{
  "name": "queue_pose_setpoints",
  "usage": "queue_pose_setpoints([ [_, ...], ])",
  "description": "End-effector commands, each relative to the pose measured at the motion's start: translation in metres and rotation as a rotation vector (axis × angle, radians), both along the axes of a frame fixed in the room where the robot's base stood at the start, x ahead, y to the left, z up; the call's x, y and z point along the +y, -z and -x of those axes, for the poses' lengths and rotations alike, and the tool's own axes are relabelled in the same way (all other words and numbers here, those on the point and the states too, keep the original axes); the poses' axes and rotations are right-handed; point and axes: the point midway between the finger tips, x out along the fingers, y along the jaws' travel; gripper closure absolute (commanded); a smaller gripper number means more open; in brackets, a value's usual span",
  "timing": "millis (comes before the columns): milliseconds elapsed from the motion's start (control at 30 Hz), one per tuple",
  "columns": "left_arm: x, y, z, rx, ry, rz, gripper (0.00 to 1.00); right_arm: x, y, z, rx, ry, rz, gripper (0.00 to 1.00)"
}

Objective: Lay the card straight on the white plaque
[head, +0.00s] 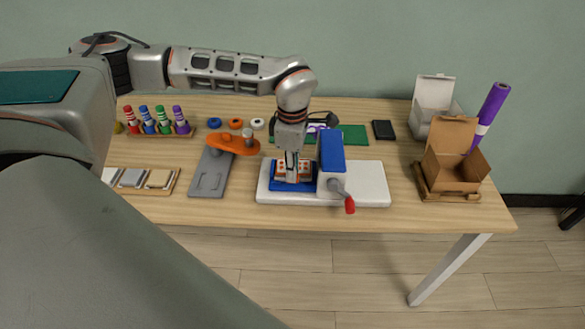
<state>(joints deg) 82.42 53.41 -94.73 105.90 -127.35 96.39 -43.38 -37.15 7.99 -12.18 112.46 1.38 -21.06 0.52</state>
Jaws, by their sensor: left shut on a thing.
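My left gripper (292,179) points straight down over the left part of a white base (375,184). It is shut on a small card (282,169) with an orange and white pattern. The card sits at or just above a blue frame (275,187) on that base; I cannot tell if it touches. The fingers hide its middle. I cannot make out a separate white plaque under the card. A blue-topped block (331,151) with a red-handled crank (349,204) stands just right of the gripper. My right gripper is not in view.
A grey stand with an orange arm (233,145) is close on the left. Bottles in a rack (160,133) and a tray of small pieces (158,180) lie further left. An open cardboard box (455,170) and purple roll (492,105) stand right. The table's front edge is close.

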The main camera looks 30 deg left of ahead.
Motion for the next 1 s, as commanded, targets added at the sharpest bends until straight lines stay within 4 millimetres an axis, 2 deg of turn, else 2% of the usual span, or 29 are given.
queue_pose_setpoints([
  [600, -0.0001, 0.0086, -0.0003, 0.000, 0.000, 0.000, 1.00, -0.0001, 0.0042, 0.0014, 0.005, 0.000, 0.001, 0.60],
  [633, -0.0001, 0.0084, -0.0004, -0.001, 0.000, 0.000, 0.80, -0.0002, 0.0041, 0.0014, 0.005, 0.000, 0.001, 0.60],
  [700, -0.0001, 0.0082, -0.0003, -0.001, 0.000, 0.000, 0.66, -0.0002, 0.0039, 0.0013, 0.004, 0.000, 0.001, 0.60],
  [1000, 0.0000, 0.0081, -0.0001, 0.000, 0.000, 0.000, 0.66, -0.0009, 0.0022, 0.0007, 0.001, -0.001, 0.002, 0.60],
])
